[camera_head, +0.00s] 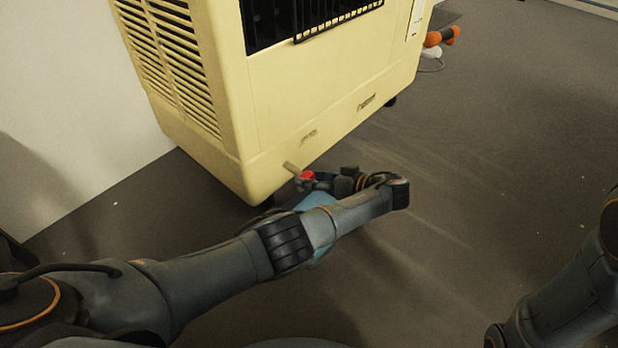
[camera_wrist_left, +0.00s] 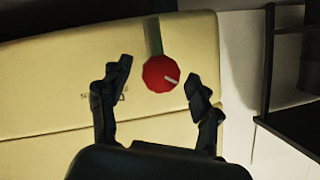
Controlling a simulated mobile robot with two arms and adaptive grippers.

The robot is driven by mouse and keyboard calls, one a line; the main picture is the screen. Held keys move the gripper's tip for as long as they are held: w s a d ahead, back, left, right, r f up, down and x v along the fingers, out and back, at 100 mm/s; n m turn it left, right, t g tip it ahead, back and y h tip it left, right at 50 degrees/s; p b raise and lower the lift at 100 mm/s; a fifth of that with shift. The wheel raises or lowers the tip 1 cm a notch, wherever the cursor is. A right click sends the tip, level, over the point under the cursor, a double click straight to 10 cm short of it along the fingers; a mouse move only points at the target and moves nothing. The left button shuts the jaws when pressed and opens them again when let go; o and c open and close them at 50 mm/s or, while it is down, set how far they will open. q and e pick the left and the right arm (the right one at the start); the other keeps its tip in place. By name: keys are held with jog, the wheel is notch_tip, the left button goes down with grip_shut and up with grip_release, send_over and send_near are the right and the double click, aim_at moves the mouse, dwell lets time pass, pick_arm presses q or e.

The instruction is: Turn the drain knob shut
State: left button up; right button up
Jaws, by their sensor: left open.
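In the head view the knob (camera_head: 307,175) shows as a small red patch at the lower front of the cream cooler (camera_head: 330,85). My left gripper (camera_wrist_left: 165,82) is open, its two fingers on either side of the knob, with gaps visible between each finger and the knob. In the head view my left gripper (camera_head: 306,182) is at the knob and partly hidden. Contact cannot be told. My right gripper is not in view.
A bluish object (camera_head: 318,200) lies behind and below my left forearm, mostly hidden. An orange and white object (camera_head: 440,40) lies on the floor at the cooler's far right. A dark frame (camera_wrist_left: 290,110) stands right in the wrist view. The grey floor (camera_head: 500,130) at right is clear.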

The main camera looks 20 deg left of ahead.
pick_arm(q)
jog(key=v, duration=0.6)
